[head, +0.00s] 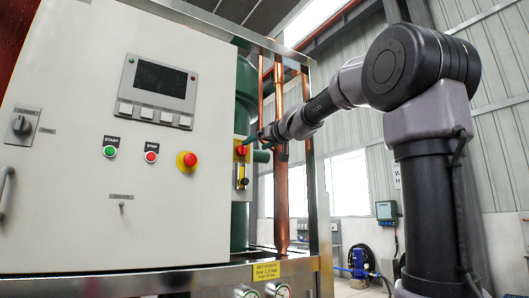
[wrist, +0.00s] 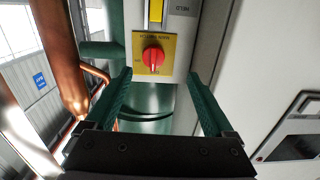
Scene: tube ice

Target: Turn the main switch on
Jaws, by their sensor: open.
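In the head view the red and yellow switch (head: 241,150) is on the cabinet's right edge. My gripper (wrist: 158,76) is open and empty. Its two green fingers point at the switch, one to each side and a little below the knob in the wrist view, apart from it. In the head view my gripper (head: 258,137) is close to the switch's right side.
Copper pipes (head: 281,180) run upright beside the switch, close to my gripper. A green cylinder (wrist: 146,105) lies behind the fingers. The cabinet front holds a grey rotary switch (head: 21,124), green button (head: 110,151), red button (head: 151,157), emergency stop (head: 188,160) and screen (head: 160,82).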

